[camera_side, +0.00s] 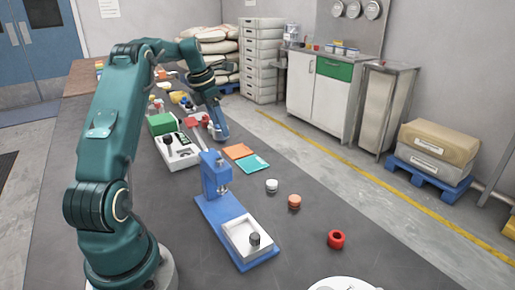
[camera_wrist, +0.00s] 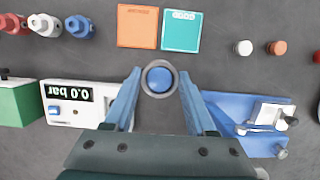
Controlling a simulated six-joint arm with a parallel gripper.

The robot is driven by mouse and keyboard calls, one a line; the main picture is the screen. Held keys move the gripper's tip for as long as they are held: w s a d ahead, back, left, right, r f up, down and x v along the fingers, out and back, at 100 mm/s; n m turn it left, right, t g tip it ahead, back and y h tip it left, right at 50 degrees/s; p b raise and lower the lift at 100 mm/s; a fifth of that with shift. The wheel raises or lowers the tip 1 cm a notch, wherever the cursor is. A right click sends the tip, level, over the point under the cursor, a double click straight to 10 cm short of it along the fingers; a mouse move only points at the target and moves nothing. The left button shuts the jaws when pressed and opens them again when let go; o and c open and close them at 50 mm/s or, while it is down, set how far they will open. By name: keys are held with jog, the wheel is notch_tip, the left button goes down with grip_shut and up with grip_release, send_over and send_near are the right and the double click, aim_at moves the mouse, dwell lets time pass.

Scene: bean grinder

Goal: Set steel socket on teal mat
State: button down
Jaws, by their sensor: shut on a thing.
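The teal mat (camera_side: 253,163) lies flat on the dark table; it also shows in the wrist view (camera_wrist: 181,31) at the top, right of centre. My gripper (camera_wrist: 159,82) has its blue fingers shut on a round grey-rimmed piece with a blue centre, which looks like the steel socket (camera_wrist: 146,87). In the wrist view the socket is below the two mats. In the side view my gripper (camera_side: 219,133) is left of the mats and the socket cannot be made out. Its height above the table is unclear.
An orange mat (camera_side: 238,151) lies beside the teal one. A blue stand (camera_side: 215,178) with a white tray is nearer the camera. A white gauge box (camera_side: 178,152) and a green block (camera_side: 161,124) stand left. White, orange and red round pieces (camera_side: 294,201) lie right.

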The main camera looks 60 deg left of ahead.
jog(key=w+d+f, duration=0.1)
jog(key=w, duration=0.1)
jog(key=w+d+f, duration=0.1)
jog(key=w+f, duration=0.1)
jog(key=w, duration=0.1)
jog(key=w+d+f, duration=0.2)
jog(key=shift+w+f, duration=0.1)
jog(key=shift+w, duration=0.25)
jog(key=shift+f, duration=2)
jog(key=shift+f, duration=0.15)
jog(key=shift+c, duration=1.1)
grip_release()
